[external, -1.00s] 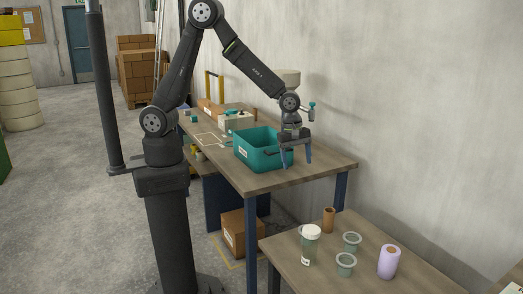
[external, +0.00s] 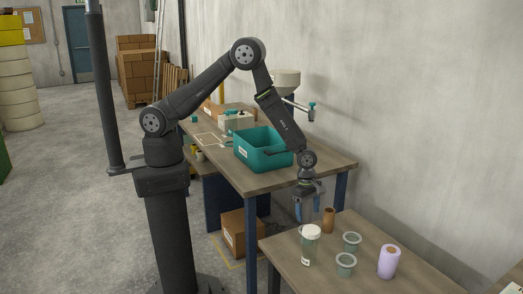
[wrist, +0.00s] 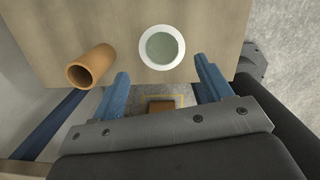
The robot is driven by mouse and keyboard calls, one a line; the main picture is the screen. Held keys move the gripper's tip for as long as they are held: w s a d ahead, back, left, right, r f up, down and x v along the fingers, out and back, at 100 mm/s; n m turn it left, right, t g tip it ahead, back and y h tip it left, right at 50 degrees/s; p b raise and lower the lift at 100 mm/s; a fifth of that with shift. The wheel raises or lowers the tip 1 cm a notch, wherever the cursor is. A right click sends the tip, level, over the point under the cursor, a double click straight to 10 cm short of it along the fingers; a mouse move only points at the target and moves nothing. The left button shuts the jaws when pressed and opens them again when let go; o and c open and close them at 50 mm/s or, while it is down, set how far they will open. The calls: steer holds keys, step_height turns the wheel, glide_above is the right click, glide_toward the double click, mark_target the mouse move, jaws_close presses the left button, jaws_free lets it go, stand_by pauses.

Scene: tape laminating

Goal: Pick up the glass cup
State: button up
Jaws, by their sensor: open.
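In the external view a tall greenish glass cup (external: 309,251) with a white top and a small label stands upright near the table's left edge, just below the gripper.
A brown tube (external: 329,220) stands close behind the tall cup; it shows left of the fingers in the wrist view (wrist: 92,66). A purple roll (external: 388,262) stands at the right. A teal bin (external: 258,157) sits on the back table. A gap separates the tables.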

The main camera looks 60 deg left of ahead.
steer(key=f, duration=0.9)
steer(key=shift+d, duration=0.4)
steer(key=c, duration=0.7)
